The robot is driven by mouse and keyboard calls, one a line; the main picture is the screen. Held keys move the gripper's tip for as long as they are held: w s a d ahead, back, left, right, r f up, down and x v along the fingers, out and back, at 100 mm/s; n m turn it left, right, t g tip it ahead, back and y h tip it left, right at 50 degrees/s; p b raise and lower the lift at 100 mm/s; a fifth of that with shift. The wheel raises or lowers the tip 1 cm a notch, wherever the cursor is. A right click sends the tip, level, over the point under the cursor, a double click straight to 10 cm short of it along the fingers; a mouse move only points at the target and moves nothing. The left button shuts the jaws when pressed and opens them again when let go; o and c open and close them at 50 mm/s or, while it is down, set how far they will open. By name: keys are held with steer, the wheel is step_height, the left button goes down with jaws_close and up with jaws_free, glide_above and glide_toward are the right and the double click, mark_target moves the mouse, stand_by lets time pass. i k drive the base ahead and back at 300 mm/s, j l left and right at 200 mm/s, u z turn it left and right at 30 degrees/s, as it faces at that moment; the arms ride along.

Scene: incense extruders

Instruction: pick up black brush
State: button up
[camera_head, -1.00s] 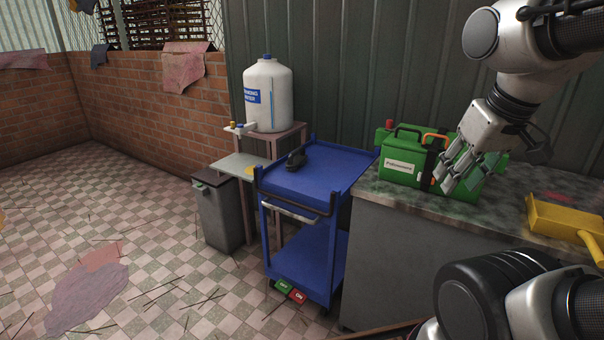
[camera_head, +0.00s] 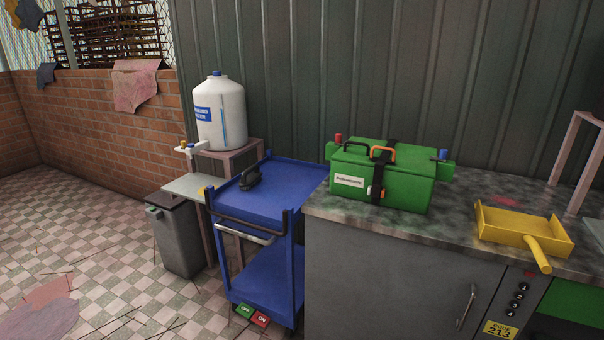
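A small black object, which looks like the black brush (camera_head: 251,179), lies on the top shelf of a blue cart (camera_head: 290,180), toward its left side. It is small in the picture, so its bristles cannot be made out. My gripper is not in view, and nothing shows whether it is open or shut.
A grey counter (camera_head: 375,270) stands right of the cart, with a green toolbox (camera_head: 400,188) and yellow dustpan (camera_head: 520,229) on it. A white water container (camera_head: 220,118) and grey bin (camera_head: 180,240) are at left. Tiled floor (camera_head: 95,215) is open at left.

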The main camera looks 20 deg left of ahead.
mark_target(250, 176)
steer(key=i+j+z, duration=0.15)
steer(key=j+z, duration=0.15)
steer(key=j, duration=0.65)
steer(key=j+z, duration=0.3)
steer(key=j, duration=2.75)
steer(key=i+j, duration=0.1)
steer(key=j, duration=2)
